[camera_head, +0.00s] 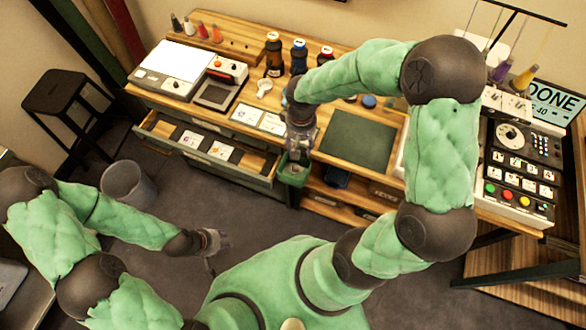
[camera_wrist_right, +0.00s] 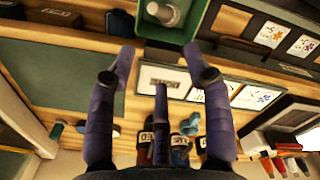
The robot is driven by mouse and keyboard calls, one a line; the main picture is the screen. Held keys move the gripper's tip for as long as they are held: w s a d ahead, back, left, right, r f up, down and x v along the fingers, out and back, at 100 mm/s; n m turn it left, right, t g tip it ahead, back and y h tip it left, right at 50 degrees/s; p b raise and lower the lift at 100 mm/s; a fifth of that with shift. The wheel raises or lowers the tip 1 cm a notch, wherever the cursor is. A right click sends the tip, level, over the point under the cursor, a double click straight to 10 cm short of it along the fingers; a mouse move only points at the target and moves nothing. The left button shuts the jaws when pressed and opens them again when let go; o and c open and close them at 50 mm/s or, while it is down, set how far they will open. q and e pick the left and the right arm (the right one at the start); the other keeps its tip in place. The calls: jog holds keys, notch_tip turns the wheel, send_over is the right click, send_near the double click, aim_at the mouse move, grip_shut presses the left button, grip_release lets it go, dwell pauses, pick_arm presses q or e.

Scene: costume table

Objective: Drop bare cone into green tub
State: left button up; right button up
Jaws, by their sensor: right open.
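The green tub (camera_head: 283,177) hangs at the table's front edge in the head view. In the right wrist view its wall (camera_wrist_right: 205,18) shows at the top. A pale grey cone (camera_wrist_right: 164,12) lies inside the tub, partly cut off by the picture edge. My right gripper (camera_head: 300,140) is just above and behind the tub in the head view. In the right wrist view its fingers (camera_wrist_right: 158,54) are spread, with nothing between them. My left gripper (camera_head: 214,243) is low over the floor, away from the table; its jaw opening is too small to judge.
Thread cones (camera_head: 202,30) stand on the back left shelf. Bottles (camera_head: 299,57) stand at the back. An open drawer (camera_head: 200,150) juts out left of the tub. A dark green mat (camera_head: 357,139) lies to the right. A bin (camera_head: 128,184) stands on the floor.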

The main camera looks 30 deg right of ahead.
notch_tip(320, 180, up, 11)
jog(key=shift+f, duration=0.15)
jog(key=shift+f, duration=0.1)
dwell(0.5)
jog(key=a+f+y, duration=0.2)
jog(key=a+f, duration=0.4)
jog(key=f, duration=0.5)
jog(key=s+a+f+y, duration=0.1)
jog(key=s+a+f, duration=0.3)
jog(key=f, duration=0.6)
jog(key=s+a+f+m+y, duration=0.1)
jog(key=s+a+f, duration=0.3)
jog(key=s+f, duration=0.3)
jog(key=shift+x, duration=1.4)
jog(key=shift+s+d, duration=0.1)
jog(key=shift+d, duration=0.05)
